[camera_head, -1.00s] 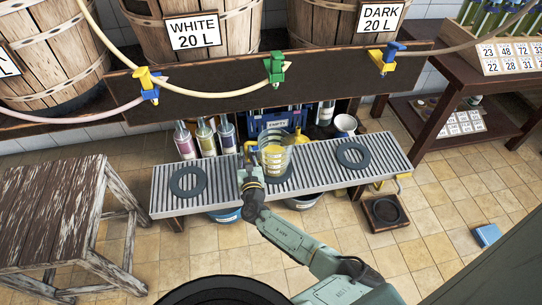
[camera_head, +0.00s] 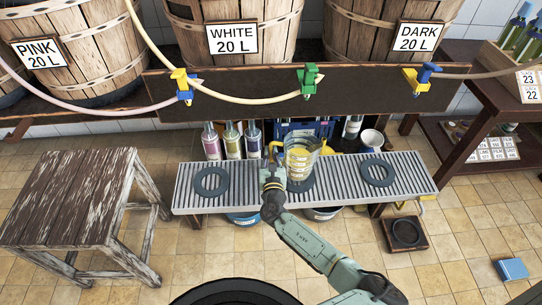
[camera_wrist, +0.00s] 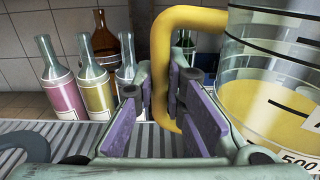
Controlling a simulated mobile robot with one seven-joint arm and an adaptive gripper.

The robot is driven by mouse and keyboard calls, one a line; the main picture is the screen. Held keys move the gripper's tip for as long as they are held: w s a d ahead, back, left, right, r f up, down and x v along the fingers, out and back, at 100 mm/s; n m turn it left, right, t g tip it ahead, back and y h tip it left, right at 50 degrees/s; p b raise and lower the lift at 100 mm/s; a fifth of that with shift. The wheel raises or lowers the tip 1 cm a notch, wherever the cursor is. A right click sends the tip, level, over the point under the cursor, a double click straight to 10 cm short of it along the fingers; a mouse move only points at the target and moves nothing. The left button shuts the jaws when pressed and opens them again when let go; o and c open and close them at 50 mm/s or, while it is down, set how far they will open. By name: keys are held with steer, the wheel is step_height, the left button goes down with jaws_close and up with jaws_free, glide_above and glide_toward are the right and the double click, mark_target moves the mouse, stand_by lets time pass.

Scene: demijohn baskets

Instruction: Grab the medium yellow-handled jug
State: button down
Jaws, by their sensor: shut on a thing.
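The clear jug with a yellow handle (camera_head: 301,164) stands upright over the middle dark ring of the slatted metal bench (camera_head: 340,187). It has black marks and a yellowish tint low inside. In the wrist view the jug's side (camera_wrist: 275,85) fills the right, with its yellow handle (camera_wrist: 192,18) curving down between my purple-padded fingers. My gripper (camera_head: 274,170) is at the jug's left side, shut on the handle; it also shows in the wrist view (camera_wrist: 178,110). Whether the jug's base touches the ring is too small to tell.
Bottles (camera_head: 232,142) stand behind the bench at left. Flat dark rings lie at left (camera_head: 211,182) and right (camera_head: 377,172). A dark board with taps (camera_head: 350,92) hangs above and behind. A worn wooden stool (camera_head: 65,195) stands left. The floor at right is partly clear.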

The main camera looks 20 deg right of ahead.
steer(key=d+r+v, duration=0.1)
steer(key=v, duration=1.4)
steer(key=shift+s+d+r+p, duration=0.25)
steer(key=shift+s+r+p, duration=0.1)
steer(key=shift+s, duration=0.25)
